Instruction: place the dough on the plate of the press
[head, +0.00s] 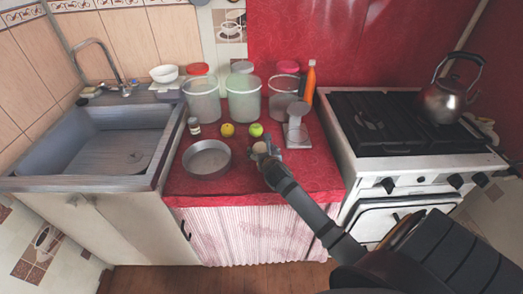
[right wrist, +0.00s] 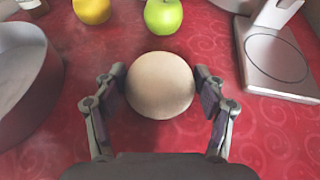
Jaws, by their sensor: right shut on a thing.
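The dough is a pale beige ball (right wrist: 160,86), seen close in the right wrist view between my right fingers; in the head view it shows small (head: 259,148) at the arm's tip. My right gripper (right wrist: 160,90) is shut on it, one finger on each side. I cannot tell whether the ball touches the counter. The press (head: 297,130) is a grey metal device to the right of the dough, with its upper part raised at the back. Its flat plate with a round outline (right wrist: 277,58) is bare in the right wrist view. My left gripper is not in view.
A round metal pan (head: 207,158) stands left of the dough. A yellow fruit (head: 227,130) and a green apple (head: 256,130) lie behind it. Several pots and an orange bottle (head: 310,82) line the back. A sink is left, a stove right. The red counter's front is clear.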

